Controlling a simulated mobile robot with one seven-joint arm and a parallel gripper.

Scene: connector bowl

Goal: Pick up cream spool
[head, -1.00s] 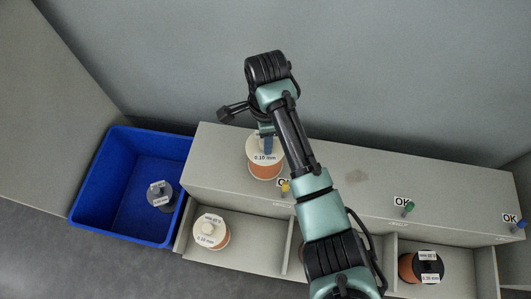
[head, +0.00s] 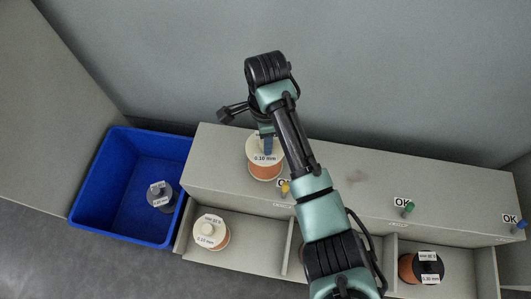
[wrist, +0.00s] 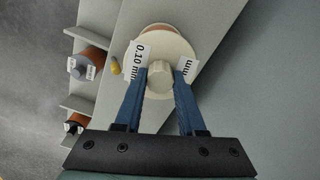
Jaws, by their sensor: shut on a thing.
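A cream spool (head: 265,170) with orange winding and a 0.10 mm label stands on the top of the grey shelf unit. In the wrist view its cream flange (wrist: 150,48) and raised centre knob show between my fingers. My gripper (wrist: 160,78) is shut on the knob, one blue finger on each side. In the head view my gripper (head: 267,146) comes down on the spool from above, and the arm hides part of its top. A second cream spool (head: 210,232) lies in the left compartment, apart from my gripper.
A blue bin (head: 110,205) at the left holds a dark spool (head: 160,197). A black-flanged spool (head: 422,267) sits in the right compartment. A grey-flanged spool (wrist: 88,65) shows in the wrist view. Yellow (head: 285,187), green and blue pegs stand along the ledge.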

